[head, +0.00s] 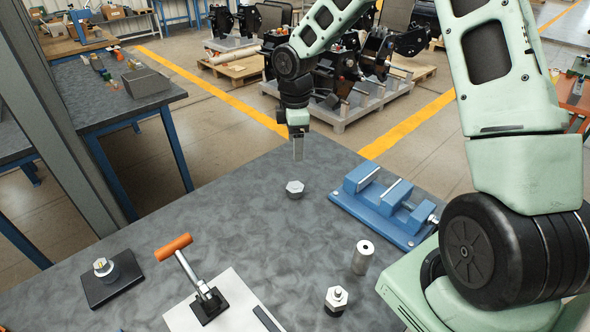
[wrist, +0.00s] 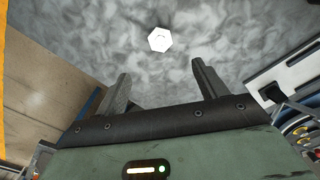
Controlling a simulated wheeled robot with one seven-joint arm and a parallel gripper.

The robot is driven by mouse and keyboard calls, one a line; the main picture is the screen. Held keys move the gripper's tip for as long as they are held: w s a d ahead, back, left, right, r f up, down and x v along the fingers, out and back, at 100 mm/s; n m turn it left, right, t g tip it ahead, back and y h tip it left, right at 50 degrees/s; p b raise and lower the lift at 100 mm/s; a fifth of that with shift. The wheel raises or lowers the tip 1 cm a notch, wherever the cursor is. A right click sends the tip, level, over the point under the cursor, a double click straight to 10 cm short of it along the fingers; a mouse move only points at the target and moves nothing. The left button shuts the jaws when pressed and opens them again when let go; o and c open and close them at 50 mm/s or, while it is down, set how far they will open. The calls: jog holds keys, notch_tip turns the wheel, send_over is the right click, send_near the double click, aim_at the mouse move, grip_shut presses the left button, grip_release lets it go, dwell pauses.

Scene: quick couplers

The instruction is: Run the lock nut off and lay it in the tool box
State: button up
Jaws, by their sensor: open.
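My gripper (head: 298,152) hangs above the far part of the grey workbench, and its open, empty fingers also show in the wrist view (wrist: 163,84). A silvery hex piece (head: 294,188) lies on the bench just below and in front of it; it shows in the wrist view (wrist: 159,39) beyond the fingertips, apart from them. A black block (head: 112,280) at the left carries an upright fitting with a hex nut (head: 103,267). Another hex fitting (head: 336,299) stands near the front. I cannot tell which is the lock nut. A grey box (head: 146,81) on the left bench may be the tool box.
A blue vise (head: 383,204) stands at the right and a metal cylinder (head: 363,257) near it. An orange-handled clamp (head: 185,262) rises from a pale plate (head: 240,300) in front. The bench middle is mostly clear. A grey post (head: 62,120) stands at the left.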

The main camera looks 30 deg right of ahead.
aim_at(295, 186)
notch_tip(295, 186, down, 15)
jog(key=shift+r+p, duration=0.15)
jog(key=shift+p, duration=0.7)
